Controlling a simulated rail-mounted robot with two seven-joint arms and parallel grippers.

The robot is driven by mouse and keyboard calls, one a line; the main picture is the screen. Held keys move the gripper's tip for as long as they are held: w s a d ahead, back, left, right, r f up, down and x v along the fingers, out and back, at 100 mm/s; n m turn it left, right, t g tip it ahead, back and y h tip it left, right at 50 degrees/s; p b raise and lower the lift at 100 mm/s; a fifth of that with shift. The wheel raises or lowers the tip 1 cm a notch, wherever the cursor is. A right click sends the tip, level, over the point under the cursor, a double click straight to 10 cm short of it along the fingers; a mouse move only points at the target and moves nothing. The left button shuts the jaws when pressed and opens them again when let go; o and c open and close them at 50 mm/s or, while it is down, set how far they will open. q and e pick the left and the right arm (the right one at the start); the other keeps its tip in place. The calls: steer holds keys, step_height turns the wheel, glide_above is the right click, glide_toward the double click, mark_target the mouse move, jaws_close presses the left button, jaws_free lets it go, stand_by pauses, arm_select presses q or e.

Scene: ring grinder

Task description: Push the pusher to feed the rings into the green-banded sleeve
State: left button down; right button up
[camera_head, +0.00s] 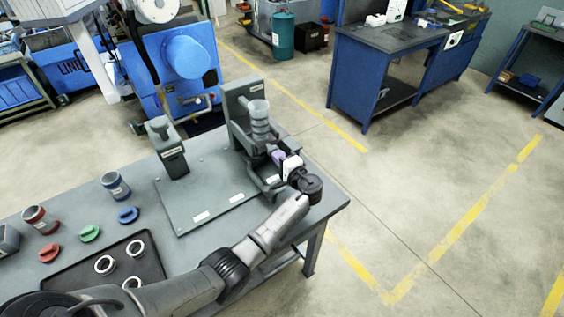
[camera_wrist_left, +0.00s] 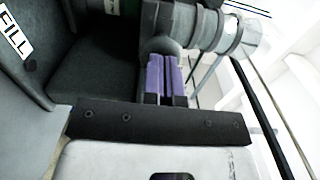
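The fixture (camera_head: 236,112) stands at the back right of the workbench. A pale, clear-looking cylinder (camera_head: 259,112) stands upright in it, probably the sleeve; I cannot make out a green band on it. In the left wrist view, grey ring-like cylinders (camera_wrist_left: 205,25) lie in line with a rounded grey part (camera_wrist_left: 160,45), possibly the pusher. My left gripper (camera_head: 278,156) is low at the fixture's front. Its purple fingertips (camera_wrist_left: 162,75) are close together, against or just beside the rounded part; contact is unclear. My right gripper is in neither view.
A grey labelled post (camera_head: 168,148) stands left of the fixture. Blue-banded (camera_head: 115,186) and red-banded (camera_head: 40,220) sleeves stand further left, near green (camera_head: 90,233), blue (camera_head: 128,214) and red (camera_head: 48,252) caps. A dark tray (camera_head: 70,283) holds loose rings (camera_head: 105,264).

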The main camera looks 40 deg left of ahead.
arm_select(q)
steer(key=shift+d, duration=0.1)
stand_by(0.3)
steer(key=s+d+p, duration=0.1)
steer(key=d, duration=0.6)
steer(key=shift+s, duration=0.2)
stand_by(0.4)
steer(key=d, duration=0.5)
steer(key=shift+s+p, duration=0.3)
steer(key=shift+s, duration=0.1)
stand_by(0.3)
steer(key=shift+a, duration=0.1)
stand_by(0.9)
